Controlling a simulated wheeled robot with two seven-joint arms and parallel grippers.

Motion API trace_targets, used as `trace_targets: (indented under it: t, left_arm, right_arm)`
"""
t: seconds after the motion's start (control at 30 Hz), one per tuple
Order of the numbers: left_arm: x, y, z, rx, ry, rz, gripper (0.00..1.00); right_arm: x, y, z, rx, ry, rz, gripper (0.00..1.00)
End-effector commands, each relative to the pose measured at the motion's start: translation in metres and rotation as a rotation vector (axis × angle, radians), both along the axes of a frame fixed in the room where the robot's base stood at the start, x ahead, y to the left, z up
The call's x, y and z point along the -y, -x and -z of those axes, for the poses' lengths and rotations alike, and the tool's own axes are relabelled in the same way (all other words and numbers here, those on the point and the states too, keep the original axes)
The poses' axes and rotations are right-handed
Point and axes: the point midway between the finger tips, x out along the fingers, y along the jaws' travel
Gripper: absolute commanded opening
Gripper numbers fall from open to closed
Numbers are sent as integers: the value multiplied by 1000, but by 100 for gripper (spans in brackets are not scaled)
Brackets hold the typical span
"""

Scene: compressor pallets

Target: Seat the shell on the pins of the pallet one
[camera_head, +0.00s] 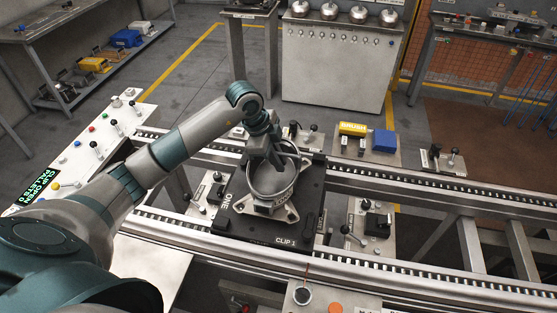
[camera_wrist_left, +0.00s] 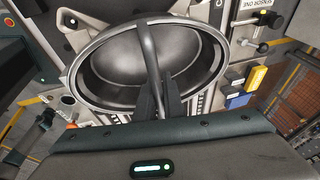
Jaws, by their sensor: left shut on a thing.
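The shell (camera_head: 266,184) is a grey metal bowl with a raised bail handle and pale feet around its base. It is over the black pallet one (camera_head: 250,235), marked ONE and CLIP 1, on the conveyor rails. My left gripper (camera_head: 277,162) is above the shell's opening, shut on the handle. In the left wrist view the fingers (camera_wrist_left: 158,100) close on the handle, and the open shell (camera_wrist_left: 112,62) shows behind them. The pins are hidden, and I cannot tell whether the feet rest on them. My right gripper is not in view.
Levers and small fixtures stand on plates beside the rails. A yellow block (camera_head: 353,129) and a blue block (camera_head: 384,141) are behind the far rail. A control panel (camera_head: 90,150) with a lit display is at the left. The rails right of the pallet are clear.

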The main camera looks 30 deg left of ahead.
Motion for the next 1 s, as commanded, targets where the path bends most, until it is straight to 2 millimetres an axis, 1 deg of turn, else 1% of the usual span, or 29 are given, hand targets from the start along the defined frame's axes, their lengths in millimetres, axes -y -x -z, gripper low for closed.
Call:
trace_targets:
  t: [0.03, 1.0]
  left_arm:
    - [0, -2, -2, 7, 2, 0, 0]
    - [0, -1, 14, 7, 2, 0, 0]
  right_arm:
    - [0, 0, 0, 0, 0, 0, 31]
    - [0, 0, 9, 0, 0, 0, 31]
